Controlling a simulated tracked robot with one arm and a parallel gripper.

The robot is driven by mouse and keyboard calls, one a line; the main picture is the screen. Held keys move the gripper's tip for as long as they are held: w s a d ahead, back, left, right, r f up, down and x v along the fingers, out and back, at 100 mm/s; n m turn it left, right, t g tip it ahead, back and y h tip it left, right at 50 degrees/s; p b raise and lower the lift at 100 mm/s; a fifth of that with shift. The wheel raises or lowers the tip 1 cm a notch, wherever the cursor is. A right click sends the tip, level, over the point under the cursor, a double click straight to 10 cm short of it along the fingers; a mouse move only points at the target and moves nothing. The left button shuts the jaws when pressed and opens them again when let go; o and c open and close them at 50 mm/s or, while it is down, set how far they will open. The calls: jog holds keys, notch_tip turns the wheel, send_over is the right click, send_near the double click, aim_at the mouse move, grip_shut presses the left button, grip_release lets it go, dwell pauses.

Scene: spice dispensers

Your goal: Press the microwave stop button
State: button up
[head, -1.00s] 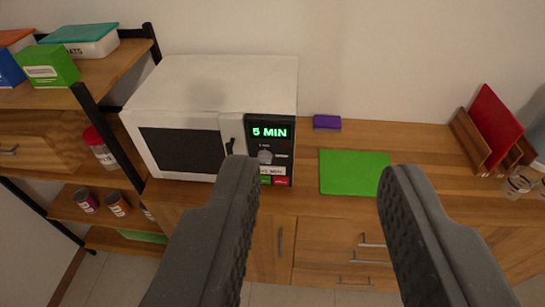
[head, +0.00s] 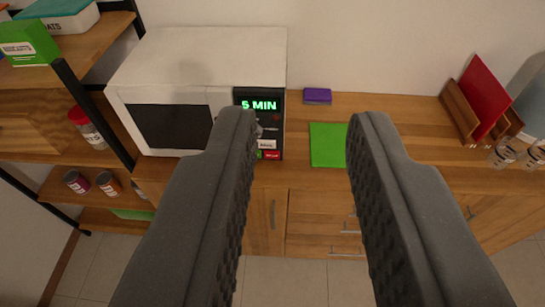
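The white microwave (head: 205,55) stands on the wooden counter at the left of centre, its door shut. Its black control panel (head: 275,125) shows "5 MIN" in green. Low on the panel are a green button, partly hidden, and a red button (head: 272,155) to its right; I cannot read their labels. My gripper (head: 302,118) is open and empty. Its left finger covers part of the microwave's front and the panel's left edge. Its right finger covers the right part of the green mat. I see no contact with the microwave.
A green mat (head: 327,145) and a purple block (head: 317,96) lie right of the microwave. A wooden rack (head: 458,110) with a red board (head: 485,95) and glasses stand farther right. A shelf (head: 98,62) with boxes and jars is at the left.

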grip_shut()
dwell(1.5)
